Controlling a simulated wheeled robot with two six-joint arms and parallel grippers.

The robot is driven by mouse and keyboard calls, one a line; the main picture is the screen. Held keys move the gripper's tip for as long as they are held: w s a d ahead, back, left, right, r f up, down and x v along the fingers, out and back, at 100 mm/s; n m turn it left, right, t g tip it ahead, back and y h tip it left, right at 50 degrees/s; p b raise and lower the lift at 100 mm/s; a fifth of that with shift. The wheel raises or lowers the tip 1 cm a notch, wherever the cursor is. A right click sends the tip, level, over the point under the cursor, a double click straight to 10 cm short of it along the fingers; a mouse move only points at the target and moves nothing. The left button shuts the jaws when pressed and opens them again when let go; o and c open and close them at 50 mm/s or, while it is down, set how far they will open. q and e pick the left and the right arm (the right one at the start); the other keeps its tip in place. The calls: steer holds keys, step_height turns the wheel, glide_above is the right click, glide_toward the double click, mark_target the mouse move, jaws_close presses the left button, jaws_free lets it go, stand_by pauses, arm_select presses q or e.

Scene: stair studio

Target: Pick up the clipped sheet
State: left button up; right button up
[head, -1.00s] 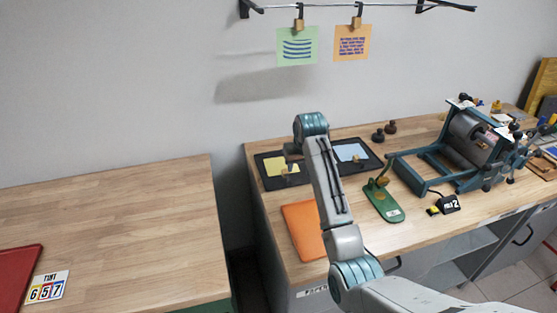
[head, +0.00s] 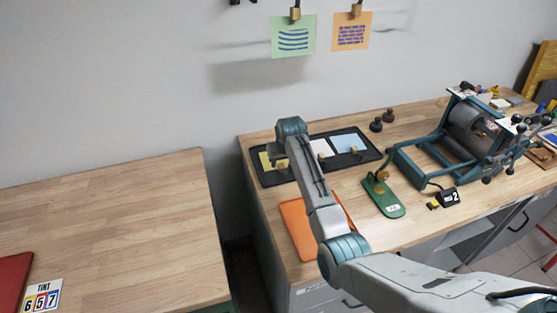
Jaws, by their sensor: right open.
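A black tray (head: 372,153) at the back of the right bench holds a yellow sheet (head: 265,161), a white sheet (head: 322,148) and a blue sheet (head: 346,143), with small brass clips at their front edges. My right gripper (head: 277,157) is open, over the yellow sheet at the tray's left end; its fingertips are small and partly hidden, so I cannot tell if they touch it. A green sheet (head: 293,38) and an orange sheet (head: 351,32) hang on the wall from brass clips. My left gripper is not in view.
An orange board (head: 297,228) lies partly behind my right forearm. A green stand (head: 383,197), two dark knobs (head: 376,125) and a roller press (head: 465,135) are to the right. The left table (head: 110,220) is mostly clear, with a numbered card (head: 42,297) at its front.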

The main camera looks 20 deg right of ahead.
steer(key=shift+x, duration=1.4)
jaws_close()
steer(key=shift+r, duration=0.1)
